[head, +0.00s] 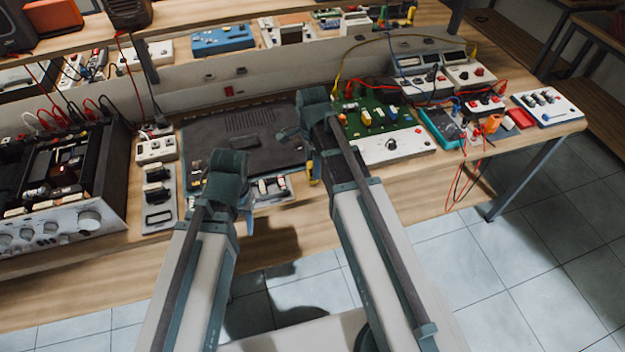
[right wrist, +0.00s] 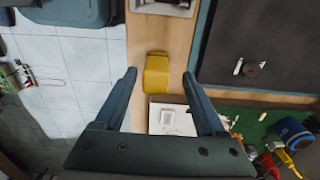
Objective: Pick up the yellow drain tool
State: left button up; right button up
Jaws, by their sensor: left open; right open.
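The yellow drain tool (head: 311,173) shows as a small yellow piece near the front edge of the wooden bench, partly hidden by my right gripper (head: 308,135). In the right wrist view the yellow tool (right wrist: 157,76) appears between the two open fingers of my right gripper (right wrist: 160,78), with a gap on both sides. I cannot tell how far below the fingertips it is. My left gripper (head: 226,180) is open, in front of the black mat, to the left of the tool.
A black mat (head: 232,137) lies on the wooden bench behind the grippers. A green circuit board (head: 375,115) is to the right, with a white panel (head: 400,147) at its front. An opened hi-fi unit (head: 62,185) stands at left. The tiled floor (head: 540,235) is clear.

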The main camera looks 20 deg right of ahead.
jog(key=f+b, duration=0.5)
jog(key=shift+s+f, duration=0.15)
jog(key=shift+s, duration=0.1)
grip_shut()
dwell(0.4)
